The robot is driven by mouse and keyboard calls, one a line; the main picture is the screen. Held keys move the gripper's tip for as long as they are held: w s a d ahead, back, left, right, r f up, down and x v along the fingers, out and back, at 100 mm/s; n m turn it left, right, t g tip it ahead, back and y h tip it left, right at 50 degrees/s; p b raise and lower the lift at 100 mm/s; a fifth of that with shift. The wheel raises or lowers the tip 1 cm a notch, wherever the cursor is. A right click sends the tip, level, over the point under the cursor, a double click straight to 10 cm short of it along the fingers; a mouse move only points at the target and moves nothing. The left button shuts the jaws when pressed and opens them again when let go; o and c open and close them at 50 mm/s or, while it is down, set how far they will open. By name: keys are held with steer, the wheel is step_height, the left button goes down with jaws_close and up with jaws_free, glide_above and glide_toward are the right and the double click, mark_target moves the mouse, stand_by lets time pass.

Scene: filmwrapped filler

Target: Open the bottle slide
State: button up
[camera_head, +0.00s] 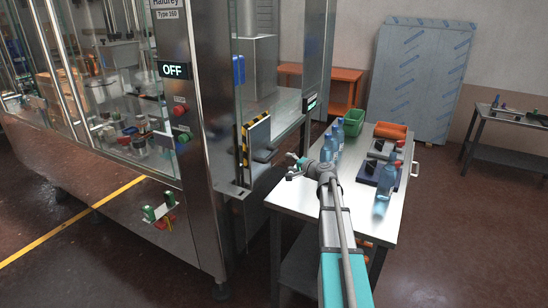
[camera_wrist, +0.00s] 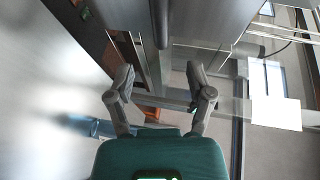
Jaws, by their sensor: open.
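A grey panel with a yellow-and-black striped edge (camera_head: 257,140) is on the side of the machine, by the opening facing the table. It may be the bottle slide, but I cannot tell for sure. My gripper (camera_head: 295,167) is open and empty, above the left edge of the table and right of the panel, apart from it. In the wrist view my gripper (camera_wrist: 163,88) shows two spread fingers with nothing between them. Grey metal surfaces and a dark bar (camera_wrist: 160,25) lie beyond the fingers; which parts these are is unclear.
The machine's steel post (camera_head: 200,150) stands left of my gripper, with an OFF display. Another table (camera_head: 505,127) stands far right; open floor lies between.

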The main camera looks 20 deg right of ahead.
mark_target(274, 156)
steer(key=b+x, duration=0.2)
steer(key=x, duration=1)
